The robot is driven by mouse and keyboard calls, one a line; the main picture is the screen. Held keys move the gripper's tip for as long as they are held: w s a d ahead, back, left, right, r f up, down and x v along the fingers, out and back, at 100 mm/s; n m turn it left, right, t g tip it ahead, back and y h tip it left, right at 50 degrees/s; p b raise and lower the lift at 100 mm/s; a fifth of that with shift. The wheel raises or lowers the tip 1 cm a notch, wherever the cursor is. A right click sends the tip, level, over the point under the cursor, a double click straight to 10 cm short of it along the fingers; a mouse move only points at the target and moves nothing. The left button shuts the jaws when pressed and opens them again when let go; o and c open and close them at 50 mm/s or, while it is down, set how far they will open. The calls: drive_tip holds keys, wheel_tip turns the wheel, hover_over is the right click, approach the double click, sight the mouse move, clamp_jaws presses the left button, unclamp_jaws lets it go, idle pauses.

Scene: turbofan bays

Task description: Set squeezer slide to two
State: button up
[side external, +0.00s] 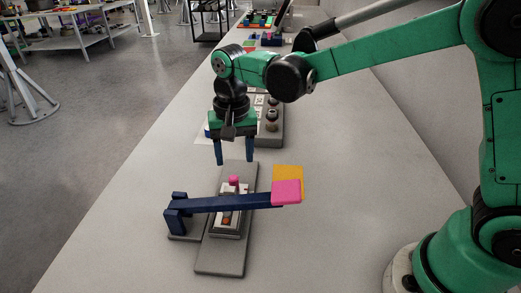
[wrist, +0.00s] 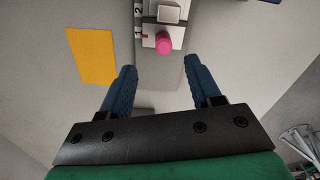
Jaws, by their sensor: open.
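The squeezer has a grey base plate (side external: 220,262) on the bench. Its slide has a pink knob (side external: 234,181), also seen in the wrist view (wrist: 163,43). There the knob stands next to the mark 1 (wrist: 143,35), with the mark 2 (wrist: 139,11) further up the strip. My gripper (side external: 234,161) is open and empty, pointing down above the far end of the plate. In the wrist view its fingertips (wrist: 159,66) are apart, with the knob just beyond the gap between them and not held.
A dark blue lever (side external: 225,204) crosses over the squeezer, ending in a pink pad (side external: 286,193). An orange square (side external: 289,172) lies by the pad; it also shows in the wrist view (wrist: 91,56). A grey panel with knobs (side external: 271,130) stands behind my gripper.

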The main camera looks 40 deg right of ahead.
sight(233, 177)
drive_tip(key=shift+w+a+f, duration=0.15)
drive_tip(key=shift+a+f, duration=0.15)
drive_tip(key=shift+f, duration=2.9)
clamp_jaws()
